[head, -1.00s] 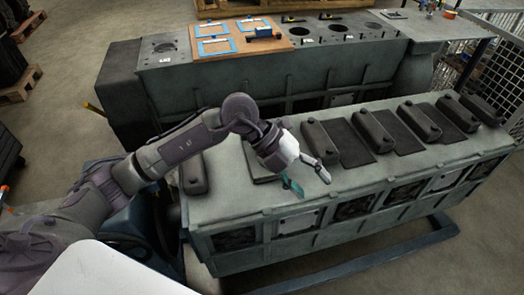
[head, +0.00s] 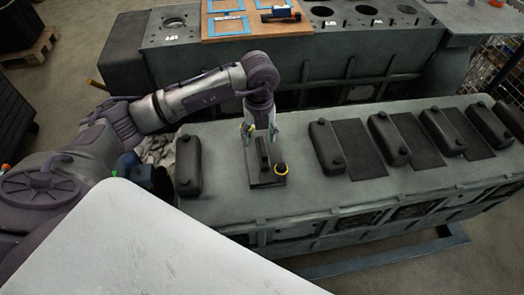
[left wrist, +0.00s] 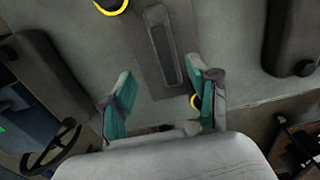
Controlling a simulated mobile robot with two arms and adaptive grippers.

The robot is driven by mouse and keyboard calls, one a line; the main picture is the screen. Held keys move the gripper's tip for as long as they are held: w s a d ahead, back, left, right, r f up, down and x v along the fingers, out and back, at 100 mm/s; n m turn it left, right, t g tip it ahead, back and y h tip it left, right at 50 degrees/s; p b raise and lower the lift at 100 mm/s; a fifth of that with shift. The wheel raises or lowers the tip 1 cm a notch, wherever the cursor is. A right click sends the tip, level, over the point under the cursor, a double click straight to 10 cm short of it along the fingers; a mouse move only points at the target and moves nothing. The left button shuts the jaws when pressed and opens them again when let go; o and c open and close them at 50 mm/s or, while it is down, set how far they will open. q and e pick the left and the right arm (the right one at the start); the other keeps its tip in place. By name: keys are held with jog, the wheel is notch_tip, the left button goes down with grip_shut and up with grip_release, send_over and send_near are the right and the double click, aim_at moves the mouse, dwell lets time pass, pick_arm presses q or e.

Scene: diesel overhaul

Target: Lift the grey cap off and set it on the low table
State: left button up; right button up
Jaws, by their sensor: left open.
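The grey cap (head: 262,156), a long dark piece with a raised ridge, sits on a dark flat patch on top of the near engine block (head: 232,205). It also shows in the left wrist view (left wrist: 163,48). A black knob with a yellow ring (head: 281,169) is at its right. My left gripper (head: 260,130) points down, open and empty, just behind or above the cap's far end. In the left wrist view its teal-padded fingers (left wrist: 160,102) are spread to either side of the cap's line. I cannot tell whether they touch it. I cannot make out the low table for sure.
A long dark cover (head: 187,165) stands left of the cap, and another cover (head: 327,147) stands to its right, with several more beyond. A second engine block (head: 345,58) behind carries a wooden board (head: 222,38) with blue frames.

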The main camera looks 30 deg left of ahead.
aim_at(263, 145)
pick_arm(q)
jog(key=f, duration=0.1)
jog(key=f+p, duration=0.2)
jog(key=shift+w+d+f, duration=0.15)
jog(key=shift+w+d, duration=0.1)
jog(key=shift+w, duration=0.1)
notch_tip(263, 145, down, 2)
jog(key=shift+f+p, duration=0.25)
jog(key=shift+p, duration=0.1)
jog(key=shift+f, duration=0.45)
jog(key=c, duration=0.6)
grip_shut()
jog(key=shift+w+r, duration=0.1)
jog(key=shift+w, duration=0.05)
pick_arm(e)
jog(key=shift+t, duration=0.3)
jog(key=w+r, duration=0.1)
jog(key=w, duration=0.1)
jog(key=w+r, duration=0.2)
jog(key=shift+w+a, duration=0.15)
